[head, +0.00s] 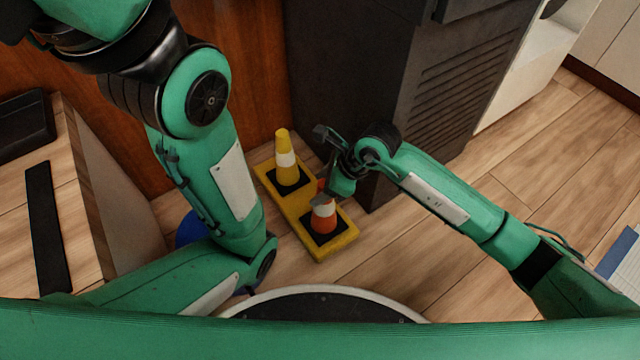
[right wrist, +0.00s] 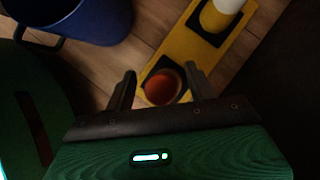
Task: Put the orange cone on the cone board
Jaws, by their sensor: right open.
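The yellow cone board (head: 335,245) lies on the floor with two black square spots. The orange cone (head: 324,219), with a pale band, stands upright on the near black square. Its top is partly hidden by my right gripper (head: 322,168). In the right wrist view, the round orange cone top (right wrist: 163,87) shows between the two fingers of my right gripper (right wrist: 160,80), which are spread apart. The gripper is open around or just above the cone's top; I cannot tell whether a finger touches it. My left gripper is not visible.
A yellow cone (head: 285,165) with a white band stands on the far black square. A dark cabinet (head: 370,60) rises just behind the board. A blue bin (right wrist: 80,15) stands beside it, mostly hidden behind my left arm in the head view. Wooden floor (head: 400,255) is free at right.

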